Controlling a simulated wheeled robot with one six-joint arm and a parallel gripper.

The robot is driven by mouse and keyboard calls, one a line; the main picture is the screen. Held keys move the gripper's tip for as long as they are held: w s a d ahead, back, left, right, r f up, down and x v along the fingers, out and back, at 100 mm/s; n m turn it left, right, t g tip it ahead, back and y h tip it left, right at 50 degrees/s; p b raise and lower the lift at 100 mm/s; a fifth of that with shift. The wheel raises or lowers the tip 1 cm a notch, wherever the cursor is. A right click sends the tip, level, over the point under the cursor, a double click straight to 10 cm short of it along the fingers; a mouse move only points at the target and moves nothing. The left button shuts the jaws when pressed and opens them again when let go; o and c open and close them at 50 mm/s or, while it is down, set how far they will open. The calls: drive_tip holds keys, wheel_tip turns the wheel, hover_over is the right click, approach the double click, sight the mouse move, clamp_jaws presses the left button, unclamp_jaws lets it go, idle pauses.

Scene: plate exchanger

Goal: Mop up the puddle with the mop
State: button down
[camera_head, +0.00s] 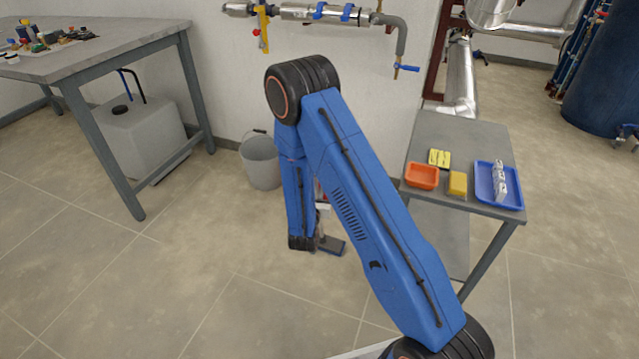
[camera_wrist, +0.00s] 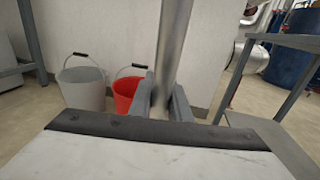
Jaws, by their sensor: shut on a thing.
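My gripper (camera_wrist: 163,98) is shut on the mop's grey metal handle (camera_wrist: 174,45), which runs upward between the two fingers in the wrist view. In the head view my arm hides most of the gripper and the handle. A flat dark piece that looks like the mop head (camera_head: 331,245) shows low by the floor, just right of my arm's lower link. I cannot tell if it touches the floor. I cannot make out the puddle in either view.
A grey bucket (camera_head: 261,163) stands by the wall, with a red bucket (camera_wrist: 125,95) beside it. A small table (camera_head: 462,136) with trays stands right of my arm. A workbench (camera_head: 120,38) and white canister (camera_head: 142,135) are at left. The front-left floor is clear.

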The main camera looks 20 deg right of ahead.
drive_tip(key=shift+w+a+v, duration=0.65)
drive_tip(key=shift+a+v, duration=0.75)
drive_tip(key=shift+v, duration=6.45)
drive_tip(key=shift+r, duration=2.55)
